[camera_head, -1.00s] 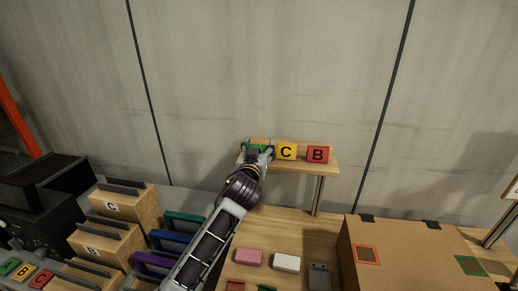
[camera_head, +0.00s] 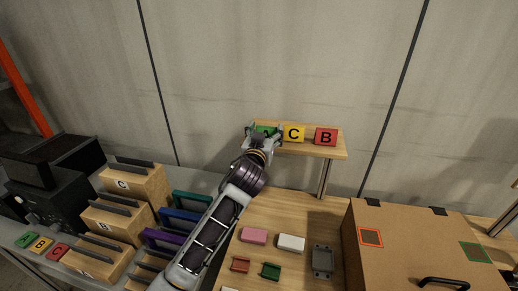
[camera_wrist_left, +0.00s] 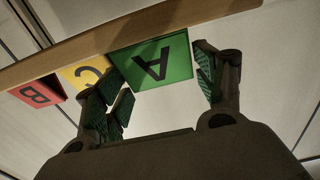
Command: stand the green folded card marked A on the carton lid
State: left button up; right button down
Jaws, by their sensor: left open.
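The green folded card marked A (camera_head: 265,130) stands on the small raised wooden shelf, at the left of the yellow card C. In the left wrist view the green card (camera_wrist_left: 152,62) shows large between the fingers, its letter upside down. My left gripper (camera_head: 264,134) is open at the card, with one finger on each side; it also shows in the left wrist view (camera_wrist_left: 160,85). A gap shows beside the right-hand finger there. The carton lid (camera_head: 420,240) is at the right, with a red-outlined square and a green-outlined square (camera_head: 475,252) on it.
A yellow card C (camera_head: 294,134) and a red card B (camera_head: 326,137) stand right of the green card on the shelf (camera_head: 320,152). Pink (camera_head: 254,235) and white (camera_head: 291,243) blocks lie on the table.

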pick_arm(q)
jog(key=s+a+b, duration=0.1)
jog(key=s+a, duration=0.1)
jog(key=s, duration=0.7)
jog(key=shift+s, duration=0.25)
dwell(0.4)
